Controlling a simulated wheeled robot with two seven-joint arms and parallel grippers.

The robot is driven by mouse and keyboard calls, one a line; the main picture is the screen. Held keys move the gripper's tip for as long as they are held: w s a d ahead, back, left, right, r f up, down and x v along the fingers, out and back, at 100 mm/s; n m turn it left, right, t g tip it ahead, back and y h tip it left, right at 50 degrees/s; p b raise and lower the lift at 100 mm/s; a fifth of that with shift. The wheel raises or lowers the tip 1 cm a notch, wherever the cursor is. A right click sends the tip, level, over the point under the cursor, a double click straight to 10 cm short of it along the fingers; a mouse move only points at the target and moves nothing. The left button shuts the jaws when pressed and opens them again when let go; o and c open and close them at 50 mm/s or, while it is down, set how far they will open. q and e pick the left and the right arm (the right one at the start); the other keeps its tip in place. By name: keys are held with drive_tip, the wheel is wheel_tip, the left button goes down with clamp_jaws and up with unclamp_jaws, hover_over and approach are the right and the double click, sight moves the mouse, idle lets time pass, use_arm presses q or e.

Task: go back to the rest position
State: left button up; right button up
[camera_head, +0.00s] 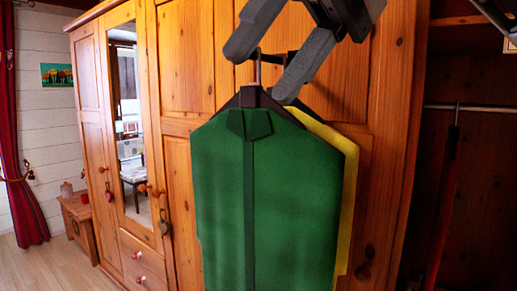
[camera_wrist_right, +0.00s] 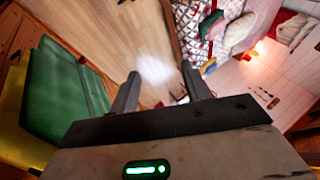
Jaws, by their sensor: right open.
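My right gripper (camera_head: 261,72) is in the upper middle of the head view, its two grey fingers spread apart. It is in front of the wardrobe, near the hook of a dark hanger (camera_head: 262,98). A green shirt (camera_head: 290,200) hangs from this hanger, with a yellow garment (camera_head: 352,190) behind its right side. What the hook hangs on is unclear. In the right wrist view my right gripper (camera_wrist_right: 160,70) has a clear gap between its fingers, and the green shirt (camera_wrist_right: 65,95) is apart to the left. My left gripper is not seen.
The wooden wardrobe (camera_head: 185,85) with a mirror door fills the middle. At right is an open compartment with a rail (camera_head: 485,108) and a narrow red garment (camera_head: 440,215). A small wooden chest (camera_head: 80,220) and red curtain (camera_head: 25,190) stand left. Floor (camera_head: 60,265) is clear at lower left.

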drive_tip(key=w+a+f+m+g+y, duration=0.3)
drive_tip(key=a+f+m+g+y, duration=0.15)
drive_tip(key=m+y, duration=0.3)
drive_tip(key=w+a+f+m+g+y, duration=0.35)
drive_tip(key=f+m+y, duration=0.25)
drive_tip(key=m, duration=0.3)
drive_tip(key=w+d+f+m+t+h, duration=0.1)
drive_tip(key=w+d+f+m+t, duration=0.2)
drive_tip(key=f+m+t, duration=0.55)
drive_tip(key=w+d+f+m+t, duration=0.35)
drive_tip(key=m+t, duration=0.55)
drive_tip(key=m, duration=0.6)
drive_tip(key=w+d+f+m+t+h, duration=0.1)
drive_tip(key=w+d+f+m+t, duration=0.15)
drive_tip(key=f+m+t, duration=0.75)
drive_tip(key=s+d+f+m+g+h, duration=0.15)
drive_tip(key=d+f+m+h, duration=0.35)
drive_tip(key=f+m, duration=0.5)
drive_tip(key=s+d+f+m+h, duration=0.2)
drive_tip(key=s+f+m+h, duration=0.1)
drive_tip(key=f+m+h, duration=0.55)
drive_tip(key=s+d+f+m+g+h, duration=0.1)
drive_tip(key=s+d+f+m+g, duration=0.2)
drive_tip(key=s+f+m, duration=0.2)
drive_tip(key=s+d+f+m+g+h, duration=0.1)
drive_tip(key=s+d+f+m+g, duration=0.2)
drive_tip(key=s+f, duration=0.8)
drive_tip(key=shift+f+m+g, duration=0.2)
drive_tip(key=shift+m+g, duration=0.2)
drive_tip(key=shift+m, duration=0.45)
